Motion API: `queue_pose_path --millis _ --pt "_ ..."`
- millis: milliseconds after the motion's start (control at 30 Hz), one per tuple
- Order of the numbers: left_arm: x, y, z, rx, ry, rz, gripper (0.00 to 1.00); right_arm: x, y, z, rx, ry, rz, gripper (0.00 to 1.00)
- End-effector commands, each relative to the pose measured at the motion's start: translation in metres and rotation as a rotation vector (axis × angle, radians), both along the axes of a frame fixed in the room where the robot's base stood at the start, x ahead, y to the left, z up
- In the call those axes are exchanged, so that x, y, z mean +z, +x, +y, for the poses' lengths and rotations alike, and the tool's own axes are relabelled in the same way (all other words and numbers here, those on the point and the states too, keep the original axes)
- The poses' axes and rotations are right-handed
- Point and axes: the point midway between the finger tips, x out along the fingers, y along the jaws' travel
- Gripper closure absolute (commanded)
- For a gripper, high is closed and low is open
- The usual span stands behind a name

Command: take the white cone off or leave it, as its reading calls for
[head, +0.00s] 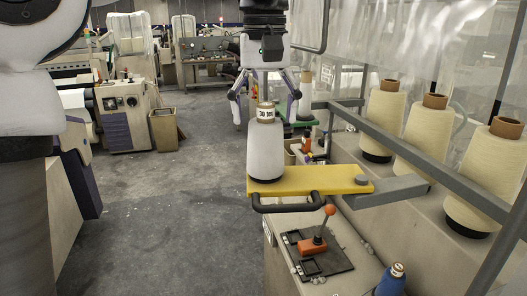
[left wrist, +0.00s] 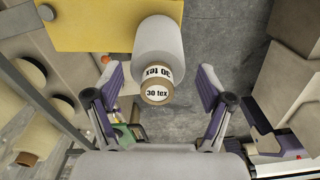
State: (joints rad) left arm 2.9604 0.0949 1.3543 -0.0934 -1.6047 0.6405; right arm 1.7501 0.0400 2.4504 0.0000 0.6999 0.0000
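The white cone (head: 266,152) stands upright on the yellow plate (head: 318,181) in the head view. Its brown tube top carries a white label that reads "30 tex" in the left wrist view (left wrist: 157,94). My left gripper (head: 266,98) is open, with its fingers spread on either side of the cone's top. In the left wrist view the left gripper (left wrist: 158,88) shows clear gaps between both fingers and the cone, so it is not touching. My right gripper is not in view.
Several cream cones (head: 381,118) stand along the right behind a grey rail (head: 410,150). An orange-knobbed lever (head: 322,232) and a blue cone (head: 392,280) are in front, below the plate. A bin (head: 163,130) stands on the left; the floor between is clear.

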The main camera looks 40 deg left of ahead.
Motion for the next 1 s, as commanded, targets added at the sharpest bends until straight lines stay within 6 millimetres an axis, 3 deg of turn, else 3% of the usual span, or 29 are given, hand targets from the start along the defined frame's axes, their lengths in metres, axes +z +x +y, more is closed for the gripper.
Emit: queue_pose_path --millis 33,100,1000 --pt "0.0 0.0 0.0 0.0 0.0 0.0 0.5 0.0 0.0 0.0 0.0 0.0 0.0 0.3" --pt "0.0 0.0 0.0 0.0 -0.001 0.001 0.75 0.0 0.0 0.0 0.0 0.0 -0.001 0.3" --pt "0.01 0.0 0.0 0.0 0.0 0.0 0.75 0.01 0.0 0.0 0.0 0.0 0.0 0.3"
